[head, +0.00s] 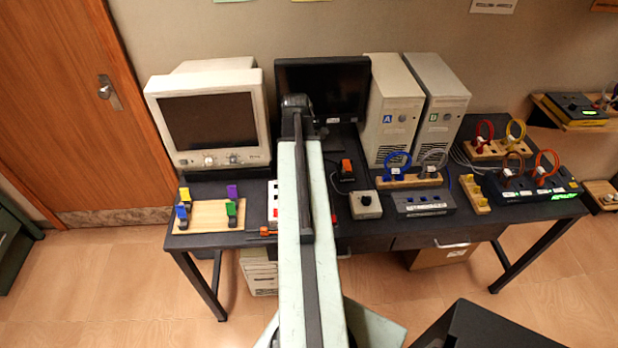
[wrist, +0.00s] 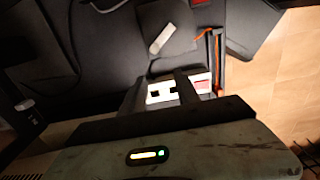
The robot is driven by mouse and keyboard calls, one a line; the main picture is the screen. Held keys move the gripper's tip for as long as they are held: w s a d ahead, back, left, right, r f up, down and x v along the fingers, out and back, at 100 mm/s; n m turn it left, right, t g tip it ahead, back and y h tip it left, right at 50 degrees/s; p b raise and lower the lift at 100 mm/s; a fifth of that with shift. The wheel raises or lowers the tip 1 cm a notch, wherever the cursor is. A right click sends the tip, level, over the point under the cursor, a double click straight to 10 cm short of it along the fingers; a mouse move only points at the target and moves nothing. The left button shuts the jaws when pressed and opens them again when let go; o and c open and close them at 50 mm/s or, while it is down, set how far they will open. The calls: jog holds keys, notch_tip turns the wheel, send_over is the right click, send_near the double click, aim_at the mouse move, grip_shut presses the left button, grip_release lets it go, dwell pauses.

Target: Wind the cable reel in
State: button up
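I cannot clearly make out a cable reel in either view; my arm hides the middle of the desk. A white panel with red and dark marks (head: 273,205) stands just left of my arm, with a small orange piece (head: 265,233) by the desk's front edge. In the wrist view, a white panel with dark squares and red parts (wrist: 160,93) shows beyond my gripper (wrist: 160,88). Its two dark fingers are apart, with nothing clearly held between them. A thin orange strip (wrist: 217,50) and a pale grey piece (wrist: 162,39) lie further off. The head view hides my fingertips.
The dark desk (head: 335,233) is crowded. A CRT monitor (head: 210,120), black screen (head: 350,85) and two computer towers (head: 393,105) stand at the back. Right of my arm are a grey knob box (head: 366,206) and boards with coloured loops (head: 410,180). A peg board (head: 208,216) lies left.

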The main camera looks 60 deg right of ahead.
jog(key=s+d, duration=0.2)
jog(key=shift+s+d+r, duration=0.1)
jog(key=shift+s+r, duration=0.1)
jog(key=shift+s, duration=0.15)
notch_tip(320, 180, down, 8)
jog(key=b, duration=0.8)
jog(key=shift+f, duration=0.1)
